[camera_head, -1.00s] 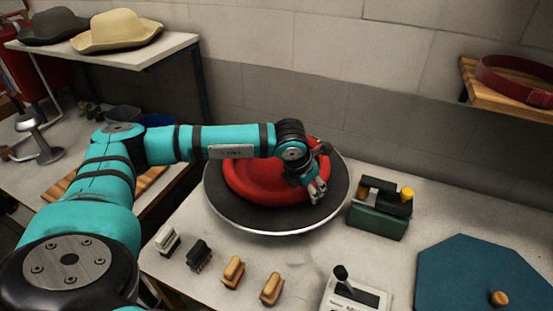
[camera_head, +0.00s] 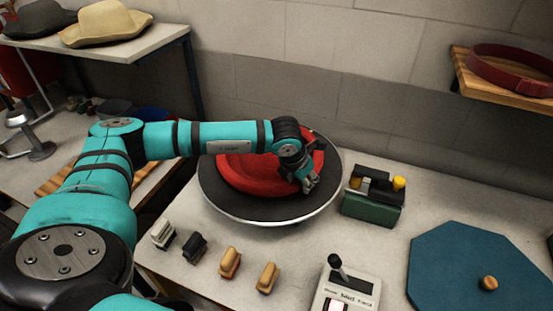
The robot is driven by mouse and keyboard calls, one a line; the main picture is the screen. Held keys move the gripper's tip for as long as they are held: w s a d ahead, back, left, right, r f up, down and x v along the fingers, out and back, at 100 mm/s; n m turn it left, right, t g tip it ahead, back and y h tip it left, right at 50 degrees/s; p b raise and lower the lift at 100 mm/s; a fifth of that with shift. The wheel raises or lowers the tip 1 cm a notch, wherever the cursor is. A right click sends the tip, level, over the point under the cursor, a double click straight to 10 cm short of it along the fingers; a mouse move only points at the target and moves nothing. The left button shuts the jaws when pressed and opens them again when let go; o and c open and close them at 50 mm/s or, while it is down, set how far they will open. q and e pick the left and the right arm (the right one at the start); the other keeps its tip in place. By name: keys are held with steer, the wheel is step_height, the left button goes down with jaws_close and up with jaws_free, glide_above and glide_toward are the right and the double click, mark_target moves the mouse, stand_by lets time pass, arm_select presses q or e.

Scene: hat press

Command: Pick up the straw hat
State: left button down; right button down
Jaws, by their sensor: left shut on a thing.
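The straw hat (camera_head: 105,24), pale with a wide brim, rests on the high shelf at the upper left, well away from my gripper. My left gripper (camera_head: 309,185) is at the right edge of a red hat (camera_head: 240,175), shut on its brim. The red hat lies on a dark round plate (camera_head: 260,209) with a pale rim, and my left forearm hides part of it. My right gripper is not in view.
A grey hat (camera_head: 40,19) sits beside the straw hat on the white shelf (camera_head: 140,45). Several brushes (camera_head: 229,262), a green block stand (camera_head: 373,207), a control box (camera_head: 345,291) and a blue octagonal board (camera_head: 460,265) are on the table. A red belt (camera_head: 510,68) lies on a wooden shelf.

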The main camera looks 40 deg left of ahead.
arm_select(q)
step_height(320, 180, up, 9)
steer(key=b, duration=0.3)
steer(key=shift+r, duration=0.5)
steer(key=c, duration=2)
jaws_free()
jaws_close()
